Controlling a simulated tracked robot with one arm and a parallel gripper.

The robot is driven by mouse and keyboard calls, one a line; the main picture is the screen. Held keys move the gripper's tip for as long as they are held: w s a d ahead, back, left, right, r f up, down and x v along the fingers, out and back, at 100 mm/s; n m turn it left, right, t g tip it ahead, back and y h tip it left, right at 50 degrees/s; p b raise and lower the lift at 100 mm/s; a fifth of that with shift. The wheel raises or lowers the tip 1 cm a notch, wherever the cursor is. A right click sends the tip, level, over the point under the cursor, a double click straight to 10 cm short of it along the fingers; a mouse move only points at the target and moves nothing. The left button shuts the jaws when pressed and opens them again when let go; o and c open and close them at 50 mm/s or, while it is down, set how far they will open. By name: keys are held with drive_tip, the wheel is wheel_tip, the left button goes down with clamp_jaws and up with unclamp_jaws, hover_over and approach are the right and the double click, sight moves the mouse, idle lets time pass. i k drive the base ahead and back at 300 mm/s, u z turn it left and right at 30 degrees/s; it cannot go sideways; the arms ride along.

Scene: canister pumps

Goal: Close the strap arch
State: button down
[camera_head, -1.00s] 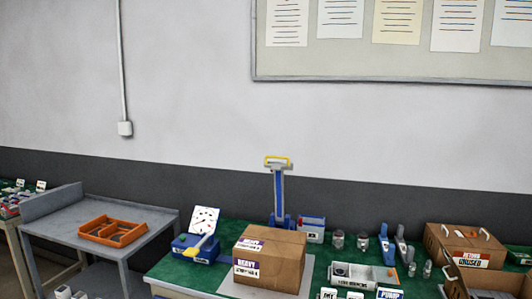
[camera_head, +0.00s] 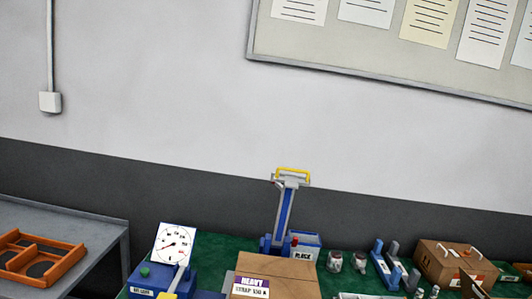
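A blue and grey upright post (camera_head: 285,215) with a yellow handle (camera_head: 293,171) on its top stands at the back of the green bench. It looks like the strap arch, and it stands raised, leaning slightly. A brown cardboard box (camera_head: 258,269) with a "HEAVY" label (camera_head: 251,287) sits in front of it, cut off by the bottom edge. The post's foot is partly hidden behind the box. My gripper does not show in this view.
A blue dial device (camera_head: 152,281) stands left of the box. A blue box (camera_head: 305,246), jars (camera_head: 335,261), and a carton (camera_head: 456,262) stand to the right. A grey table (camera_head: 60,219) with an orange tray (camera_head: 38,262) is at left.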

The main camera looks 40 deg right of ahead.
sight(291, 183)
drive_tip(key=z, duration=0.25)
drive_tip(key=i, duration=0.9)
drive_tip(key=z, duration=0.55)
